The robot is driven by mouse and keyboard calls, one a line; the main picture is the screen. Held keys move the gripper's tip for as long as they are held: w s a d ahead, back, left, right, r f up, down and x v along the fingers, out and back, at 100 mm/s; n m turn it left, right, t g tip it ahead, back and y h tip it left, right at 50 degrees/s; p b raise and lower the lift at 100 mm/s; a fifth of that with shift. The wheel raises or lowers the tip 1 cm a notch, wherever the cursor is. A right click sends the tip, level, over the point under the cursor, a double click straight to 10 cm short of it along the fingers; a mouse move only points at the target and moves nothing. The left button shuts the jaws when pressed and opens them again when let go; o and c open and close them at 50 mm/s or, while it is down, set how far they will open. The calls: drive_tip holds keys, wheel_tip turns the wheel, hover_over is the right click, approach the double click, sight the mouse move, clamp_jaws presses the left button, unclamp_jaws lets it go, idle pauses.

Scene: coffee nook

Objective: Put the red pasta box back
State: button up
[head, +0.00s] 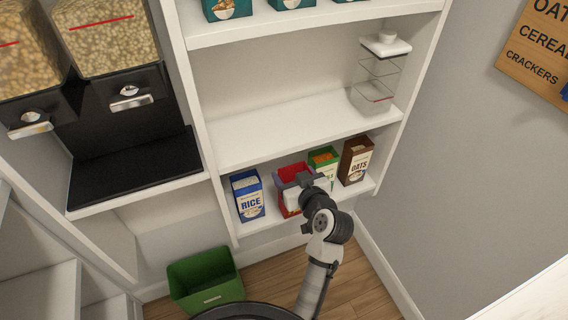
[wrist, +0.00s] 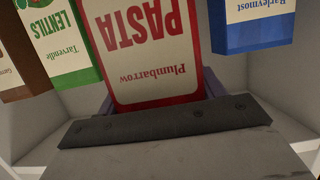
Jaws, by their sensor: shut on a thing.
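The red pasta box (head: 284,176) is at the bottom shelf (head: 275,217), between the blue rice box (head: 248,196) and the green lentils box (head: 323,165). In the wrist view the pasta box (wrist: 150,55) shows its "PASTA" label upside down. My gripper (head: 303,183) is at the front of the pasta box and shut on it, partly hiding it in the head view. The gripper's dark palm bar shows below the box in the wrist view. I cannot tell whether the box's base touches the shelf.
A brown oats box (head: 355,161) stands right of the lentils. A clear lidded container (head: 377,80) stands on the shelf above, otherwise bare. A green bin (head: 205,281) is on the floor at lower left. Black dispensers (head: 115,102) stand at upper left.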

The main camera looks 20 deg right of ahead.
drive_tip(key=w+f+p, duration=0.2)
drive_tip(key=w+f, duration=0.1)
drive_tip(key=w, duration=0.2)
drive_tip(key=shift+w+f, duration=0.25)
drive_tip(key=shift+w, duration=0.15)
drive_tip(key=shift+a, duration=0.1)
drive_tip(key=shift+f, duration=0.15)
drive_tip(key=o, duration=1.5)
drive_tip(key=shift+c, duration=0.2)
drive_tip(key=b+v, duration=0.2)
drive_tip(key=v, duration=1)
drive_tip(key=shift+r, duration=0.25)
